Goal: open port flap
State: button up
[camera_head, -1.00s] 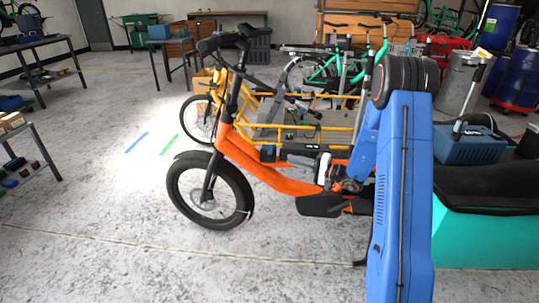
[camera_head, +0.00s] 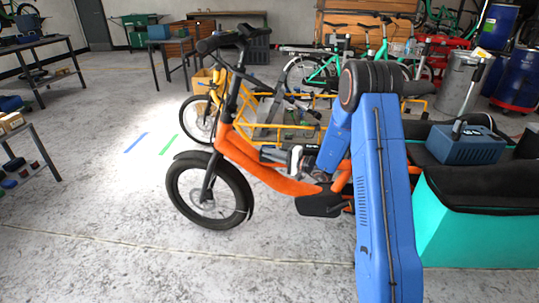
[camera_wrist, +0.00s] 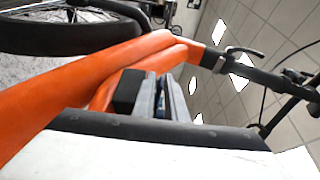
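The orange cargo bike (camera_head: 268,176) stands in the middle of the head view, its front wheel to the left. My gripper (camera_head: 294,158) is at its low frame tube, seen small and partly against the yellow bike behind. In the wrist view the orange frame (camera_wrist: 85,90) runs diagonally close to my gripper (camera_wrist: 152,92), whose dark finger parts overlap its edge. I cannot tell whether they touch it, or whether the fingers are apart or shut. I cannot make out a port flap in either view.
A yellow-framed bike (camera_head: 262,133) stands close behind the orange one. The handlebar (camera_wrist: 255,70) shows in the wrist view. The floor at the front left is clear.

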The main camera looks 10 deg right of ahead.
grip_shut()
jog(key=shift+r, duration=0.1)
jog(key=g+h, duration=0.1)
jog(key=r+n+g+h, duration=0.1)
jog(key=h, duration=0.1)
jog(key=shift+a+r, duration=0.25)
jog(key=shift+r, duration=0.05)
jog(key=shift+w+a+r+n+g+h, duration=0.25)
jog(key=shift+a+n+g+h, duration=0.6)
jog(key=shift+h, duration=1.45)
jog(key=shift+w+a+r+n+g+h, duration=0.35)
jog(key=shift+g+h, duration=0.8)
jog(key=shift+h, duration=1.15)
jog(key=shift+w+a+r+n+g+h, duration=0.15)
jog(key=shift+a+n+g+h, duration=0.7)
jog(key=shift+h, duration=1.45)
jog(key=shift+s, duration=0.15)
